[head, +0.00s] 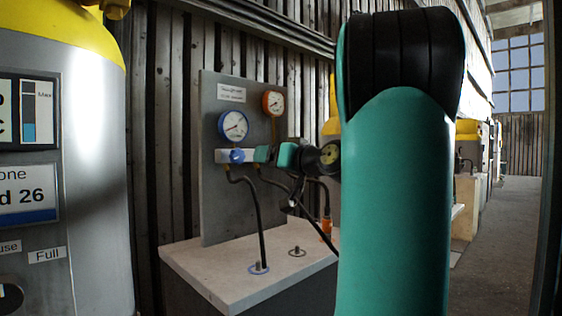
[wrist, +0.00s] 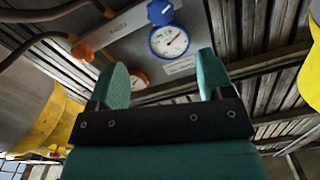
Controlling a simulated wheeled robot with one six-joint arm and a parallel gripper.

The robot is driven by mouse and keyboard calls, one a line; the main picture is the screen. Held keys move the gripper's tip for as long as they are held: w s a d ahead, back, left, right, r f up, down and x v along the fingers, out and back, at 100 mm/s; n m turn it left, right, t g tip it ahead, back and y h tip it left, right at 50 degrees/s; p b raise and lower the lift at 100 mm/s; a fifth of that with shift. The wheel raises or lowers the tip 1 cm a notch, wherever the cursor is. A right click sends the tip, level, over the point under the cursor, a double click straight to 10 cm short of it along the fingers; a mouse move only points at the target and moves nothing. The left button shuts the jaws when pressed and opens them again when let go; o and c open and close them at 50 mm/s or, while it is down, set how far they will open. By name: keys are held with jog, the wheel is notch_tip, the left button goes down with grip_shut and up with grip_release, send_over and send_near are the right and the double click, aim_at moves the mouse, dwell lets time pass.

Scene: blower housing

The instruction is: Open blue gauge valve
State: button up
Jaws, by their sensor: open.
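The blue valve knob (head: 237,156) sits on a pale manifold bar, just below the blue-rimmed gauge (head: 233,124) on a grey panel. In the wrist view the blue knob (wrist: 160,12) is at the top edge, with the blue gauge (wrist: 169,41) next to it. My gripper (head: 272,154) has green fingers and is just right of the blue knob in the head view. In the wrist view my gripper (wrist: 162,72) is open and empty, its fingers apart, with the knob beyond the fingertips.
An orange gauge (head: 272,103) is up and right of the blue one. An orange knob (wrist: 82,52) is on the same bar in the wrist view. Black hoses (head: 254,215) hang down to a pale bench top (head: 215,275). A large yellow-topped tank (head: 85,150) stands at left.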

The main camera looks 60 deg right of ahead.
jog(key=shift+v, duration=1.25)
jog(key=w+a+f+n+g+y, duration=0.2)
jog(key=w+a+f+y, duration=0.15)
jog(key=a, duration=0.35)
jog(key=w+a+f+n+g+y, duration=0.1)
jog(key=w+a+f+n+y, duration=0.2)
jog(key=a, duration=0.5)
jog(key=s+a+f+n+g+y, duration=0.1)
jog(key=a+f+g+y, duration=0.15)
jog(key=a+f, duration=0.4)
jog(key=a+f+n+g+y, duration=0.1)
jog(key=a+f+n+g, duration=0.2)
jog(key=a, duration=0.6)
jog(key=s+a+f+n+g+h, duration=0.1)
jog(key=s+a+f+n+g, duration=0.1)
jog(key=s+a+f+g, duration=0.35)
jog(key=s+a+f+n+g, duration=0.25)
jog(key=s+a, duration=0.35)
jog(key=s, duration=0.4)
notch_tip(320, 180, up, 30)
jog(key=p, duration=3)
jog(key=shift+s+m+g, duration=0.35)
jog(key=shift+g, duration=0.1)
